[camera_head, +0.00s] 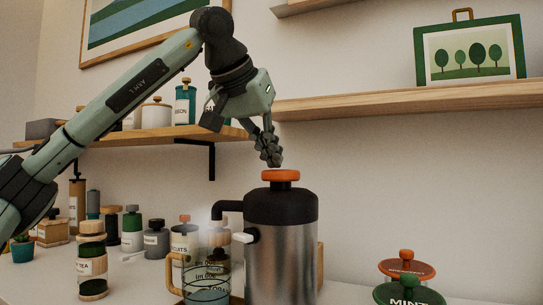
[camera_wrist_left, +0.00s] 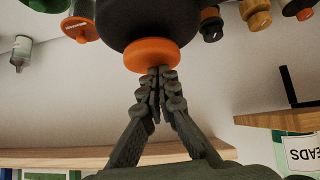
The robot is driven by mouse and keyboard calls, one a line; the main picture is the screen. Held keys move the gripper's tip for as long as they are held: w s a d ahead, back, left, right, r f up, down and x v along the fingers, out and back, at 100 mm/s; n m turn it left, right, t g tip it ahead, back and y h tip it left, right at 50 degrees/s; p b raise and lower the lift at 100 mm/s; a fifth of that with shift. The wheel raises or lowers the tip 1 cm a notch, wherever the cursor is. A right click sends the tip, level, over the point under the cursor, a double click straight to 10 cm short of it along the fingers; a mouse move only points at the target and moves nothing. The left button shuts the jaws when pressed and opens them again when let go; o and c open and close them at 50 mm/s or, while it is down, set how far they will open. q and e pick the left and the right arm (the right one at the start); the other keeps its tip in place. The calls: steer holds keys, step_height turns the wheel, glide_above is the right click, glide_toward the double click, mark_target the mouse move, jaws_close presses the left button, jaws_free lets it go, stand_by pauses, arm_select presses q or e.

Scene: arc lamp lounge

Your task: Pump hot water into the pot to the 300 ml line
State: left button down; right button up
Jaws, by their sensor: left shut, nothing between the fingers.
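The steel hot-water dispenser (camera_head: 281,258) stands upright with a black top, a black spout (camera_head: 226,207) pointing left, and an orange pump button (camera_head: 280,176). The glass pot (camera_head: 207,283), with a wooden handle on its left, stands below the spout. It holds some bluish water low down, with marking lines above; their figures are too small to read surely. My left gripper (camera_head: 274,163) is shut and empty, pointing down at the button. In the left wrist view its fingertips (camera_wrist_left: 161,72) meet the edge of the orange button (camera_wrist_left: 151,54); I cannot tell whether they touch it.
Several jars and canisters, such as a tea jar (camera_head: 92,262), stand left of the pot. Lidded tins, one green (camera_head: 409,291), stand at front right. Wooden shelves (camera_head: 400,101) run along the wall behind. Whitish steam hangs around the spout and pot.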

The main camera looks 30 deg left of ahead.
arm_select(q)
steer(key=shift+f, duration=1.1)
arm_select(e)
steer(key=shift+r, duration=0.1)
